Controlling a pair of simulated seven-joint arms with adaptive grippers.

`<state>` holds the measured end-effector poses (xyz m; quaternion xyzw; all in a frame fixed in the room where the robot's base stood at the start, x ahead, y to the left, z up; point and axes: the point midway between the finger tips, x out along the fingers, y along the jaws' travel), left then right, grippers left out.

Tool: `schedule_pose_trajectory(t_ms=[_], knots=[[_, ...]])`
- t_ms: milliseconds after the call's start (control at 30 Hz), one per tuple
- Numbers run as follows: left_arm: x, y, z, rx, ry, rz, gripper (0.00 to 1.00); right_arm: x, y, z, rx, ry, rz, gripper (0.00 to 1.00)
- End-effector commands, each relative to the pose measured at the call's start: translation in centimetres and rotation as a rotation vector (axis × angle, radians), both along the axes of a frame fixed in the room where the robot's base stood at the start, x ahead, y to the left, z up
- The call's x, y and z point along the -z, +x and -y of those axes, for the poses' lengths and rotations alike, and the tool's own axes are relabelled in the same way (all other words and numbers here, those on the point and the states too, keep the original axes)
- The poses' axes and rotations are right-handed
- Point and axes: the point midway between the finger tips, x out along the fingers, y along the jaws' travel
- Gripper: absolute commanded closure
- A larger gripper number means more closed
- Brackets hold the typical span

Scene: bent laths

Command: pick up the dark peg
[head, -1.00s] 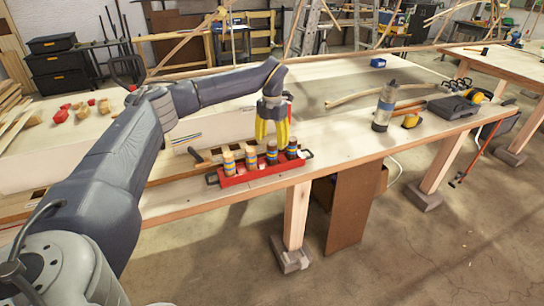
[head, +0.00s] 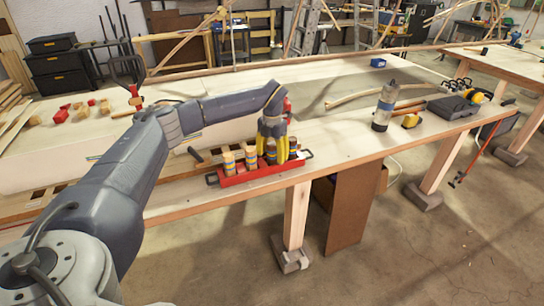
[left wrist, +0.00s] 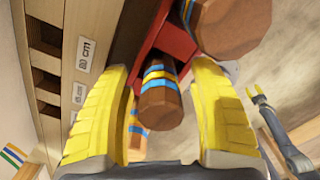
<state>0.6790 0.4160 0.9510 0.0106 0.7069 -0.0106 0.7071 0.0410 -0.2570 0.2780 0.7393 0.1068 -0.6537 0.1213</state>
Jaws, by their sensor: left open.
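My left gripper (head: 273,150) is open, pointing down at the right half of a red tray (head: 235,179). In the left wrist view a dark brown peg (left wrist: 160,105) with blue and yellow bands stands between the open yellow fingers (left wrist: 165,118), with gaps on both sides. In the head view the fingers partly cover this dark peg (head: 271,152). Another dark peg (head: 294,148) stands at the tray's right end and looms large in the left wrist view (left wrist: 232,25). My right gripper (left wrist: 259,95) shows small at the right of the left wrist view, its tips apart.
Two light pegs (head: 229,162) (head: 250,158) stand in the tray's left half, close to the left gripper. A hammer-like tool (head: 197,155) lies behind the tray. A grey bottle (head: 384,108) stands farther right. The bench between tray and bottle is mostly clear.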

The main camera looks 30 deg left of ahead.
Motion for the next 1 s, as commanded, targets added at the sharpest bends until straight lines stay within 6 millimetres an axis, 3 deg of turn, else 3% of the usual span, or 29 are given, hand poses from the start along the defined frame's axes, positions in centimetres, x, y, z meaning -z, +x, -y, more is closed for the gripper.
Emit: schedule_pose_trajectory(t_ms=[100, 633, 1000], knots=[[-0.01, 0.00, 0.01, 0.000, 0.000, 0.000, 0.37, 0.01, 0.02, -0.26, 0.001, 0.002, 0.000, 0.56], [-0.03, -0.01, 0.01, 0.000, 0.000, 0.000, 0.99, 0.01, 0.04, -0.29, 0.001, 0.002, 0.000, 0.56], [-0.13, 0.01, 0.00, 0.000, 0.000, 0.000, 1.00, -0.01, 0.06, 0.20, -0.001, -0.002, 0.001, 0.56]])
